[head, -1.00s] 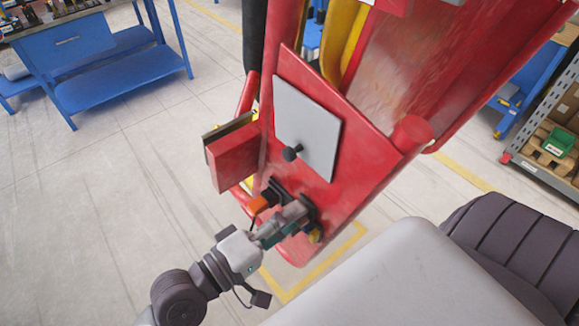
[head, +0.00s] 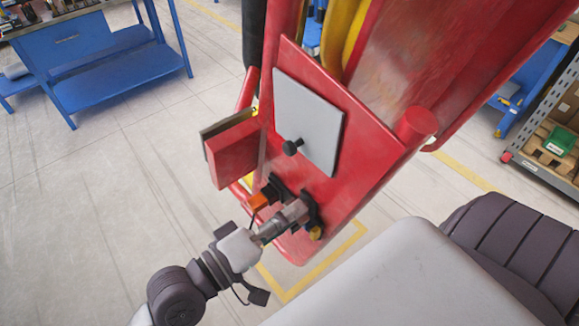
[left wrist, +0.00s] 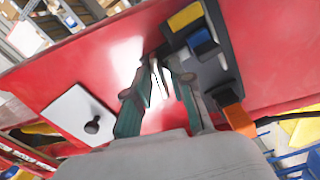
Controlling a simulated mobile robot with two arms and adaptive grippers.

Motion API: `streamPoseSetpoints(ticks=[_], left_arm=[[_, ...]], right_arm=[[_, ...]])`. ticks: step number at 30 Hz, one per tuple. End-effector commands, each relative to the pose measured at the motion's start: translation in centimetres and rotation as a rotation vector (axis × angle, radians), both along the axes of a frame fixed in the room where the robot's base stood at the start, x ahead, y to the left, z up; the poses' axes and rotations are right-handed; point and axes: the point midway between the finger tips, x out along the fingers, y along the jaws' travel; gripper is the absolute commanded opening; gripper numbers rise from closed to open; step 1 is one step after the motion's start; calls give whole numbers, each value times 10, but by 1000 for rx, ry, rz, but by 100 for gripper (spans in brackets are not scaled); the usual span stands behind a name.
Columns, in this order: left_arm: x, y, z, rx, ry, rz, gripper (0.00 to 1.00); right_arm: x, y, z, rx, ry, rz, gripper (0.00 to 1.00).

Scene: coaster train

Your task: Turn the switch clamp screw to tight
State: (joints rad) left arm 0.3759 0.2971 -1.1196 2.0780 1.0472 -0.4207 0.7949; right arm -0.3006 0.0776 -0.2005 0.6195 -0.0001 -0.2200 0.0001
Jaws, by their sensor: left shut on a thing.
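The red train panel (head: 362,160) carries a black switch bracket (head: 312,208) near its lower end, with an orange block (head: 259,201) and a yellow part (head: 315,233). In the left wrist view the bracket (left wrist: 222,55) bears a yellow block (left wrist: 185,16), a blue block (left wrist: 202,42) and the orange block (left wrist: 238,120). My left gripper (head: 297,212) is at the bracket. Its teal fingers (left wrist: 160,88) are shut on a small pale metal piece (left wrist: 158,80), seemingly the clamp screw; its exact shape is unclear. The gripper hides it in the head view. My right gripper is not in view.
A grey plate (head: 310,118) with a black knob (head: 292,147) sits above the bracket on the panel. A red box (head: 232,150) sticks out on the left. A blue bench (head: 120,75) and a shelf rack (head: 550,140) stand farther off. Open floor lies left.

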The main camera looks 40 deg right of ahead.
Motion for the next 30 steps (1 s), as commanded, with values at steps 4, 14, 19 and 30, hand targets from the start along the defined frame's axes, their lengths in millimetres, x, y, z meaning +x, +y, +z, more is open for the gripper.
streamPoseSetpoints(ticks=[4, 14, 19, 30], left_arm=[[0, 0, -3, 11, -133, -1, 0], [0, 0, -3, 36, -446, 0, 0], [0, 0, -4, 50, -609, -1, 0], [1, 0, -3, 78, -959, -1, 0]], right_arm=[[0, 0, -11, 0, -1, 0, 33], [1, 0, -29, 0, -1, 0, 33], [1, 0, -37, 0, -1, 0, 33], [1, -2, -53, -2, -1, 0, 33]])
